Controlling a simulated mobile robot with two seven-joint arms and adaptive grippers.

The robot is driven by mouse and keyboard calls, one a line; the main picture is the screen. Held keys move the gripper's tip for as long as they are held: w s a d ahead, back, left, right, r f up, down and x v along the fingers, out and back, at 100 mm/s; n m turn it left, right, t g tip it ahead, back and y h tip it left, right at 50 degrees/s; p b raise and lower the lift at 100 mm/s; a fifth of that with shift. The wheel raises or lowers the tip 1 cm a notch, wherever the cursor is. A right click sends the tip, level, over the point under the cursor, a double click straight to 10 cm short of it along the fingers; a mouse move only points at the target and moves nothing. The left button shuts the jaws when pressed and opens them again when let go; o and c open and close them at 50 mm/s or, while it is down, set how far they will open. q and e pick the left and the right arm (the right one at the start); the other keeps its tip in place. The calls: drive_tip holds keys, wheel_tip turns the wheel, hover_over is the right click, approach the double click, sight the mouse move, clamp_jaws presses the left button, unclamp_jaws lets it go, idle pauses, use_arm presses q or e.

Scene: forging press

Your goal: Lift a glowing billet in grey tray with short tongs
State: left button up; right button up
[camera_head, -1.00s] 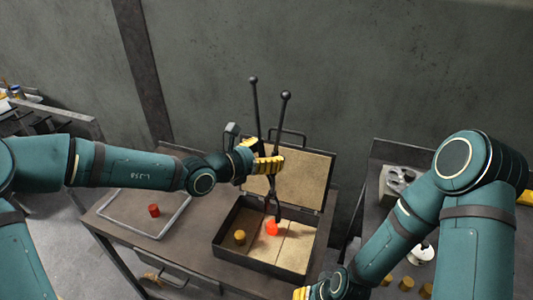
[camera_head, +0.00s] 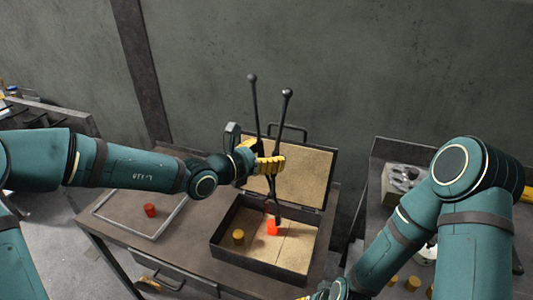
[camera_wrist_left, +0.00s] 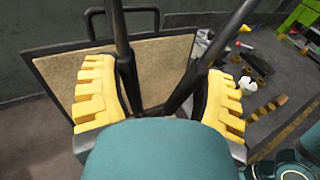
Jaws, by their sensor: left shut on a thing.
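The long black tongs (camera_head: 257,118) stand nearly upright, with ball-ended handles at the top. My left gripper (camera_head: 270,165) is shut on the tongs; in the left wrist view its yellow fingers (camera_wrist_left: 160,97) flank the two dark handles. The tong tips reach down into the open grey tray (camera_head: 262,268). A glowing orange-red billet (camera_head: 271,228) is at the tips in the tray; one tip is at its right side, and I cannot tell whether they grip it. My right gripper (camera_head: 318,294) is at the bottom edge, mostly cut off.
A dull yellow billet (camera_head: 238,237) lies in the tray's left part. The tray's lid (camera_head: 290,172) stands open behind. A red billet (camera_head: 150,210) sits inside a grey frame (camera_head: 180,215) at the left. A side table (camera_head: 375,165) at the right holds a grey block with holes (camera_head: 400,180).

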drive_tip(key=shift+s+f+b, duration=0.1)
drive_tip(key=shift+f+b, duration=0.45)
idle(0.5)
